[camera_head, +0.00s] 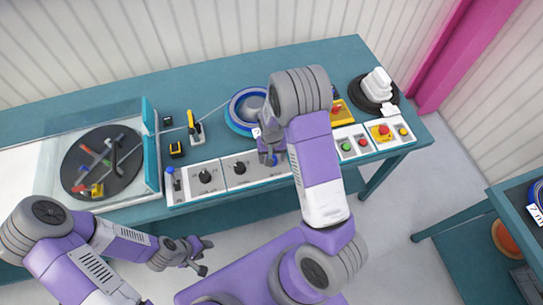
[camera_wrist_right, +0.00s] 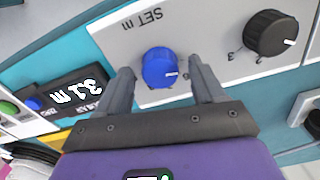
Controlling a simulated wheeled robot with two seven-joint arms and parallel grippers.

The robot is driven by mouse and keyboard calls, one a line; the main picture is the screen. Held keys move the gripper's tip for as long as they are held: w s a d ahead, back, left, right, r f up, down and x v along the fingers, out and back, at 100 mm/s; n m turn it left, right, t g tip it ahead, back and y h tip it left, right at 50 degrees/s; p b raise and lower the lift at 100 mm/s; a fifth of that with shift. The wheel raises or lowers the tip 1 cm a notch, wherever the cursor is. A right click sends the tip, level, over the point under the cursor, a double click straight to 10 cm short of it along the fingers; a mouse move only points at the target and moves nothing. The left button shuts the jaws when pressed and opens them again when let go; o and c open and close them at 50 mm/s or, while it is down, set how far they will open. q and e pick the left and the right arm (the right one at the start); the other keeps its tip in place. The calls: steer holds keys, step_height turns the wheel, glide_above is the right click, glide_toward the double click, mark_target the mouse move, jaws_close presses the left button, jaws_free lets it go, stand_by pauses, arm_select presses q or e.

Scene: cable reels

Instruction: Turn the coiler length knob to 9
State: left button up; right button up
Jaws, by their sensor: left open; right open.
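A blue knob (camera_wrist_right: 159,68) with a white mark at its lower right sits on a light panel (camera_wrist_right: 215,30) by the text "SET m", in the right wrist view. A display (camera_wrist_right: 75,95) beside it reads 3.1 m. My right gripper (camera_wrist_right: 161,66) is open, with one finger on each side of the blue knob; I cannot tell whether they touch it. In the head view my right gripper (camera_head: 268,155) is over the bench's front panel, and the arm hides part of it. My left gripper (camera_head: 203,257) is open and empty, in front of the bench.
A black knob (camera_wrist_right: 271,33) is close beside the blue one. Black knobs (camera_head: 205,176) also show in the head view. A blue reel (camera_head: 243,108), a dark turntable (camera_head: 103,160) and a red emergency button (camera_head: 384,130) are on the teal bench (camera_head: 335,57).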

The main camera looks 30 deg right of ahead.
steer(key=shift+f, duration=0.1)
steer(key=c, duration=1.1)
steer(key=shift+o, duration=0.2)
